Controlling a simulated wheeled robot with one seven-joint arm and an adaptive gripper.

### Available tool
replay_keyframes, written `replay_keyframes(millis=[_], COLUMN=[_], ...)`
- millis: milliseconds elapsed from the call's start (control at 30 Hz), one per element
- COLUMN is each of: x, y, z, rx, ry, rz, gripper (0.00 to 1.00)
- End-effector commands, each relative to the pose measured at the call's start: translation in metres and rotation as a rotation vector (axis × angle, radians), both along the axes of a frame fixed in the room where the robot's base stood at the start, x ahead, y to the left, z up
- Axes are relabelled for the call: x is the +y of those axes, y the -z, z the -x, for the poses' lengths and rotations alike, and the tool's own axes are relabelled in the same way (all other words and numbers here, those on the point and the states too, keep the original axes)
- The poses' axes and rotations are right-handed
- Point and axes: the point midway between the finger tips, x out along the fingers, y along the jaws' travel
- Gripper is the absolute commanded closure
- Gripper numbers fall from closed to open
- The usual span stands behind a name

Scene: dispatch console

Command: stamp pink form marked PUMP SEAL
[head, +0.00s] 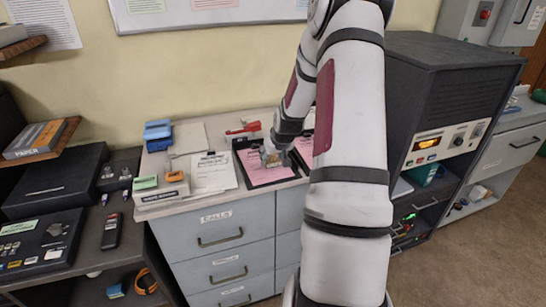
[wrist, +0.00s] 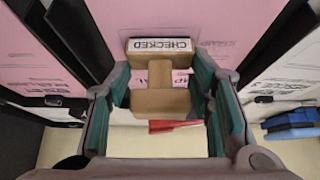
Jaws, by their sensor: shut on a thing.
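My gripper (wrist: 160,95) has its teal fingers shut on a wooden stamp (wrist: 160,102) with a label reading CHECKED. The stamp is over a pink form (wrist: 190,20), whose printed heading is mostly hidden behind the stamp; I cannot read it in full. In the head view my gripper (head: 271,158) is over the pink form (head: 262,172) on a dark clipboard (head: 257,185) on the counter. I cannot tell whether the stamp touches the paper. Another pink form (head: 305,149) lies to the right, partly hidden by my arm.
A white sheet (head: 212,172) lies left of the clipboard. A rack (head: 160,194) with green (head: 145,182) and orange (head: 174,176) stamps stands at the counter's left front. A red stapler-like thing (head: 243,128) and a blue one (head: 157,130) are behind. A dark cabinet (head: 440,90) stands right.

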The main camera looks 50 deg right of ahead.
Motion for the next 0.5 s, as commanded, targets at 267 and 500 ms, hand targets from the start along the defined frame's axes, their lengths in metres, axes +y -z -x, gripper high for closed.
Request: replay_keyframes(millis=[267, 500], x=[0.000, -0.001], y=[-0.024, -0.041], z=[0.001, 0.001], rx=[-0.002, -0.002], ry=[-0.001, -0.001], rz=[0.004, 0.004], gripper=[0.70, 0.70])
